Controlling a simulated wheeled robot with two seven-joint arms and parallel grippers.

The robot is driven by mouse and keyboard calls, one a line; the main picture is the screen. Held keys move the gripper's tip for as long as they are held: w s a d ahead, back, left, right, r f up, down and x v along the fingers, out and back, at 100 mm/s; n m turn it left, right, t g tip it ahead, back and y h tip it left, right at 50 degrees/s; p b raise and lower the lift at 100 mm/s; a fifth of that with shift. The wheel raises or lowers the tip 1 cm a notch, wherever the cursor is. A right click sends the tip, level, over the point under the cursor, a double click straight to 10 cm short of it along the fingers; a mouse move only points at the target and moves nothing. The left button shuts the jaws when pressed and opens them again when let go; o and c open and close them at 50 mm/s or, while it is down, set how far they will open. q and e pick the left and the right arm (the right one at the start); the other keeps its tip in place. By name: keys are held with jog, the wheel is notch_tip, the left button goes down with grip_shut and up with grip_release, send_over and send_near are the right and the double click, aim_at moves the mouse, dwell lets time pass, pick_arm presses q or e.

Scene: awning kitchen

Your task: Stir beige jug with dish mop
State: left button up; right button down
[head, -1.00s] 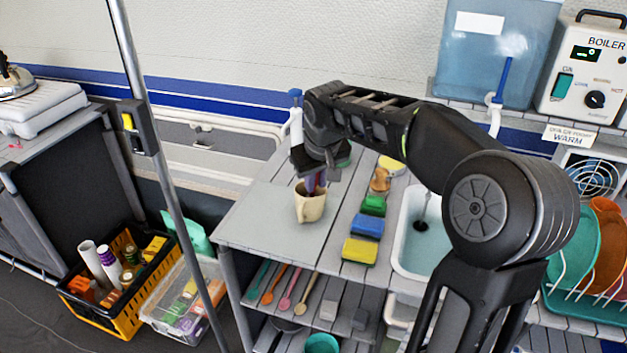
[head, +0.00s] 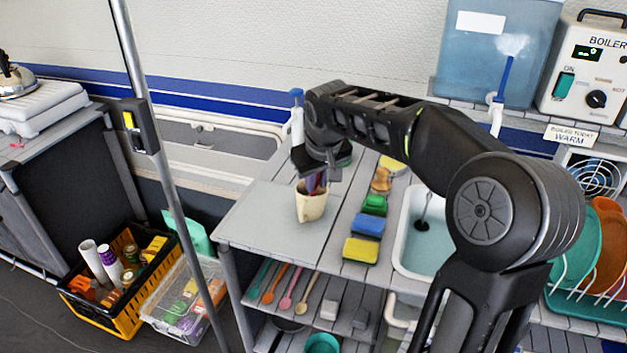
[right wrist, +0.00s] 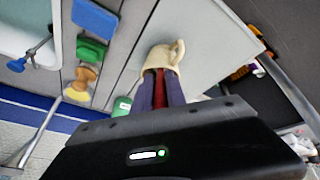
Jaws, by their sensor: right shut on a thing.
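The beige jug (head: 311,208) stands on the grey counter top, left of the sponges. The right wrist view also shows the jug (right wrist: 164,56), with its handle at the upper right. My right gripper (head: 316,184) is right above the jug's mouth, fingers pointing down. In the right wrist view my right gripper (right wrist: 160,90) is shut on a red handle (right wrist: 160,86), which I take for the dish mop's. The handle runs down toward the jug's opening. The mop's head is hidden, so I cannot tell how deep it is. My left gripper is not in view.
A blue sponge (head: 367,224), a yellow sponge (head: 360,250), a green block (head: 374,204) and a wooden-handled brush (head: 381,180) stand right of the jug. The sink (head: 412,250) is further right. A metal pole (head: 170,200) rises at left. Counter left of the jug is clear.

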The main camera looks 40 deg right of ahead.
jog(key=shift+w+a, duration=0.15)
jog(key=shift+w, duration=0.25)
jog(key=p+v, duration=0.4)
jog(key=v, duration=0.5)
jog(key=shift+p, duration=0.35)
dwell(1.2)
notch_tip(320, 180, up, 5)
jog(key=p, duration=0.4)
dwell(0.5)
